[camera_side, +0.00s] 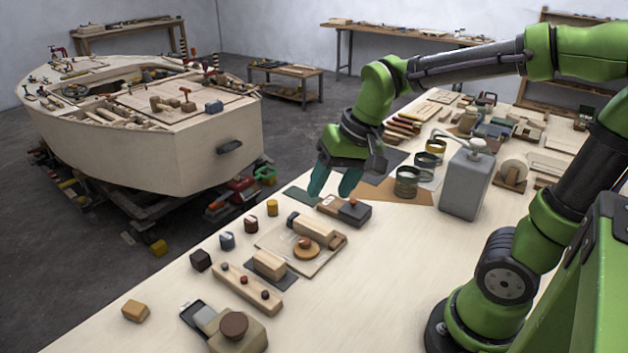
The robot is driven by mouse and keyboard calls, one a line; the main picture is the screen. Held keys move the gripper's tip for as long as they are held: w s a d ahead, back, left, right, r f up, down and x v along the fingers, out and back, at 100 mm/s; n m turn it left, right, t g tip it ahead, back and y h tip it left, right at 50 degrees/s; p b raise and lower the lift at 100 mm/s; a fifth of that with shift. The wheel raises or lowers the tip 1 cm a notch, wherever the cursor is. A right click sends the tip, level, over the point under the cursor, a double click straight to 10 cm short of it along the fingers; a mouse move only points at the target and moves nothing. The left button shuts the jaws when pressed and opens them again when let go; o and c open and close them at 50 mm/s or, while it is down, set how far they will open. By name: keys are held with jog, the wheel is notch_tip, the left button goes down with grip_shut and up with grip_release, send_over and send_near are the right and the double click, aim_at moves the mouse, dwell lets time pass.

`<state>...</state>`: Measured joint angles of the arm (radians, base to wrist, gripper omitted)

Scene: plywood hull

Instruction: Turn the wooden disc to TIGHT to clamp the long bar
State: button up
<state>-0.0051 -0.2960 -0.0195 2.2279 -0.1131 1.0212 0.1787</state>
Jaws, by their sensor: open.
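The wooden disc (306,248), with a small reddish-brown knob on top, sits on a light wooden board (278,240) on the workbench. A wooden bar with a dark end (316,230) lies on the board just behind the disc; I cannot tell whether it is the long bar. No TIGHT marking is readable at this size. My gripper (335,182) hangs above the bench, behind and to the right of the disc. Its teal fingers point down, apart and empty, clear of the disc.
A dark box with a wooden part (345,209) lies below my gripper. A wooden block (269,263) and a strip with knobs (247,287) lie in front of the disc. A grey pump can (467,182) and ring-shaped tins (407,181) stand to the right. The front right bench is clear.

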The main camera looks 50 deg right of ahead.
aim_at(305, 241)
jog(key=w+d+f+m+g+h, duration=0.1)
jog(key=w+d+m+g, duration=0.1)
jog(key=w+m, duration=0.3)
jog(key=w+d+f+m+g, duration=0.1)
jog(key=w+f+m+g, duration=0.1)
jog(key=w+m, duration=0.3)
jog(key=shift+m, duration=0.3)
jog(key=f, duration=1.6)
jog(key=shift+s+d, duration=0.1)
jog(key=shift+s, duration=0.3)
grip_shut()
